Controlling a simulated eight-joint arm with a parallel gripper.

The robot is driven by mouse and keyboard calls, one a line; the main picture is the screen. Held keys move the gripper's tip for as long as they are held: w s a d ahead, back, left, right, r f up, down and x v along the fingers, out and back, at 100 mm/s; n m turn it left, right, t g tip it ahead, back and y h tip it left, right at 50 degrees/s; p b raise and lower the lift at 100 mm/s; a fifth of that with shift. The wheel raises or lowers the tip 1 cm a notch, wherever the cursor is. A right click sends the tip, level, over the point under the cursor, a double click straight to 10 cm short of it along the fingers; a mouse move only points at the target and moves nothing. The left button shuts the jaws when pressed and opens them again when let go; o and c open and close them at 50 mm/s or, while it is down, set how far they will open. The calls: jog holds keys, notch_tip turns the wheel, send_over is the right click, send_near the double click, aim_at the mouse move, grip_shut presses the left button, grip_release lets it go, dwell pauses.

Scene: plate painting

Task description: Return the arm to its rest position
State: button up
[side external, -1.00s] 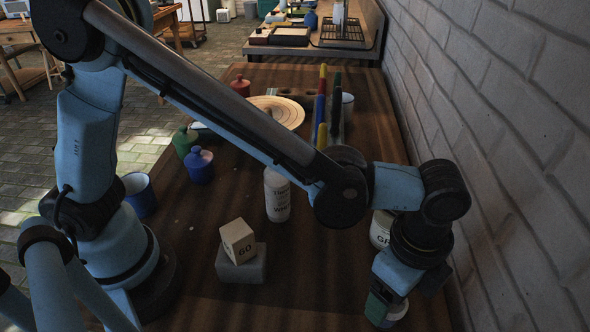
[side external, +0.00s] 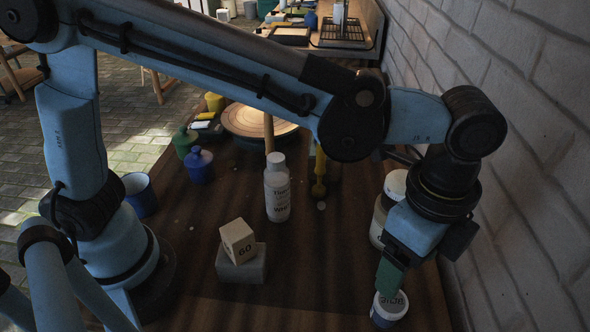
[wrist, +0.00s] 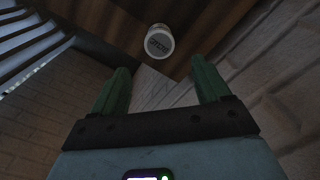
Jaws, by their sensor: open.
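My gripper (side external: 390,276) is at the right side of the table, close to the brick wall. In the wrist view its two green fingers (wrist: 162,78) stand wide apart with nothing between them. A small white-topped, lettered jar with a blue lower part (side external: 388,312) stands just below the fingertips in the side view. In the wrist view the jar (wrist: 159,42) shows beyond the fingers, apart from them. My arm reaches across the table from the left, and its links hide part of the table's back.
A white labelled bottle (side external: 277,190) stands mid-table. A lettered cube (side external: 238,241) rests on a grey block (side external: 242,267). Larger jars (side external: 380,222) stand behind my gripper. Blue pot (side external: 200,167), green pot (side external: 183,140) and blue cup (side external: 139,193) are left. The wall (side external: 540,190) bounds the right.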

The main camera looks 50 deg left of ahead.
aim_at(390, 305)
notch_tip(390, 305, down, 12)
jog(key=shift+f, duration=0.1)
dwell(0.5)
jog(key=shift+r, duration=0.2)
